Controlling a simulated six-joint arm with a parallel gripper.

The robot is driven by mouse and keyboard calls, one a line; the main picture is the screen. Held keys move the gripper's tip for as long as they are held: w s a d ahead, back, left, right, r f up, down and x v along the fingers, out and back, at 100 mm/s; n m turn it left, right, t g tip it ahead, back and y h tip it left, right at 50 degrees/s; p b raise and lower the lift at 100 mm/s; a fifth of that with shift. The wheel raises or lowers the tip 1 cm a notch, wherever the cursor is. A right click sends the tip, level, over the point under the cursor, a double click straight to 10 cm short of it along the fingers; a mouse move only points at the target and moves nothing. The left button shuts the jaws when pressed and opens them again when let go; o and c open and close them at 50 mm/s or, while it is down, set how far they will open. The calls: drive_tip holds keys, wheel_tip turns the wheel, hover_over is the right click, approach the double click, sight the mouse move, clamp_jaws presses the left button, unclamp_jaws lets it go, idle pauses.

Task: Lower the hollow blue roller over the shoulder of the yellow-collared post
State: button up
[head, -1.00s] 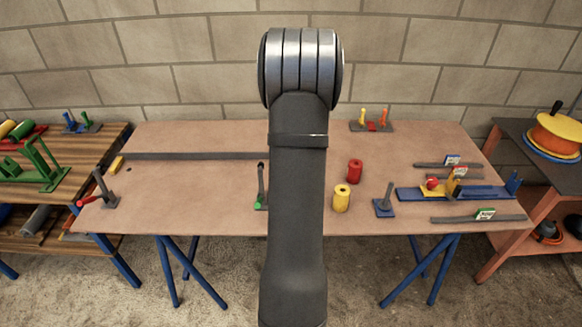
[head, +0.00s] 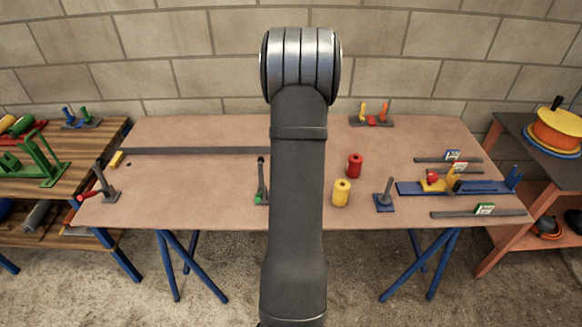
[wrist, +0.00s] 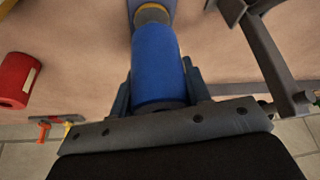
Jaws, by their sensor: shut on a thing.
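The hollow blue roller (wrist: 160,65) is in the wrist view, held between the two fingers of my gripper (wrist: 158,95), which is shut on it. Beyond the roller's far end, a yellow collar (wrist: 152,17) shows with a grey middle. A blue surface (wrist: 140,4) lies around it at the top edge of the view. The roller's far end meets the collar in the picture; I cannot tell whether they touch or how far the roller is over the post. In the head view my arm hides the gripper, the roller and this post.
Right of my arm stand a red roller (head: 355,165), a yellow roller (head: 341,192) and a post on a blue base (head: 385,197). A dark upright lever (head: 262,180) is close on the left and appears as a grey bracket (wrist: 270,55) near the gripper. The table's left half is mostly clear.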

drive_tip(key=shift+f, duration=1.45)
drive_tip(key=o, duration=1.3)
drive_tip(key=shift+c, duration=0.2)
drive_tip(key=shift+f, duration=0.1)
drive_tip(key=v, duration=1.7)
drive_tip(key=shift+r, duration=0.3)
drive_tip(key=x, duration=1.7)
drive_tip(key=shift+f, duration=0.2)
